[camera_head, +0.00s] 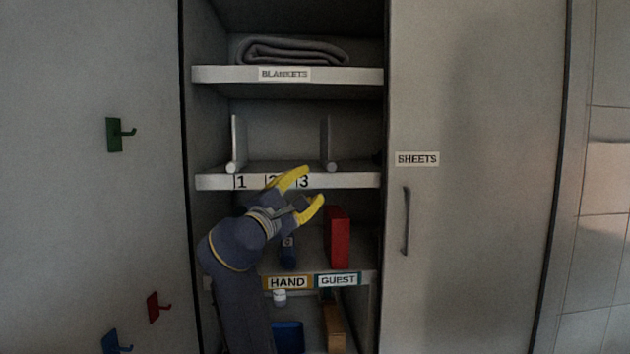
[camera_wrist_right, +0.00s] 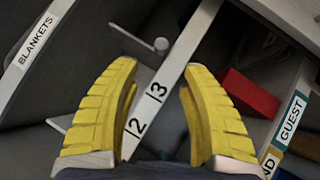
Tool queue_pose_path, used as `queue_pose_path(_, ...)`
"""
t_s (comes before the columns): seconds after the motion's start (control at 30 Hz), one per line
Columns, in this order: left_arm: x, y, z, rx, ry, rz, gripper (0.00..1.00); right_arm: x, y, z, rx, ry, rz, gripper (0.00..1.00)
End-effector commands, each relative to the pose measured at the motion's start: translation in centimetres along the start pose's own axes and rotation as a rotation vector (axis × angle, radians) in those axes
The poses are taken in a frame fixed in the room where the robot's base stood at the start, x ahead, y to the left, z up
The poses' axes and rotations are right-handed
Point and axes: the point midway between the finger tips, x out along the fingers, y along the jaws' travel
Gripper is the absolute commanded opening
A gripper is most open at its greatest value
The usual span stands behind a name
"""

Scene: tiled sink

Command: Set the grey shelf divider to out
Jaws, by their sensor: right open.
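The left divider (camera_head: 239,138) is near label 1; the right divider (camera_head: 325,140) is near label 3. My right gripper (camera_head: 313,184) is open and empty in front of the shelf edge, by label 3 and below the right divider. In the right wrist view, the right divider (camera_wrist_right: 133,38) and its knob lie beyond the open fingers (camera_wrist_right: 159,66), apart from them. My left gripper is not in view.
A shelf with a folded blanket (camera_head: 292,51) is above. Below, a red box (camera_head: 338,237) stands on the HAND and GUEST shelf, close to my gripper. A closed SHEETS door (camera_head: 470,220) with a handle is at right. Hooks (camera_head: 116,134) are on the left panel.

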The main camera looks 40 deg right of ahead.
Motion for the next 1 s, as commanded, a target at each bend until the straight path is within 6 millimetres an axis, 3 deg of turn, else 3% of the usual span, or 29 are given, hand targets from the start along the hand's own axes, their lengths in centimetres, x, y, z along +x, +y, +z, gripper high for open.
queue_pose_path(0.23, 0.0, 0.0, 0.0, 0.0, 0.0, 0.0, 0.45, -1.6, 0.0, 0.0, -0.001, 0.0, -0.001, 0.44)
queue_pose_path(0.77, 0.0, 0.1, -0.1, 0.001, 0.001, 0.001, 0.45, -1.8, -0.2, -0.3, -0.004, 0.002, -0.002, 0.44)
queue_pose_path(0.87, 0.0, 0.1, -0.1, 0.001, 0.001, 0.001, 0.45, -2.0, -1.4, -1.7, -0.023, 0.011, -0.012, 0.44)
queue_pose_path(1.0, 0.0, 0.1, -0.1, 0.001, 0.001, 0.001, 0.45, -2.9, -5.6, -6.2, -0.079, 0.037, -0.045, 0.44)
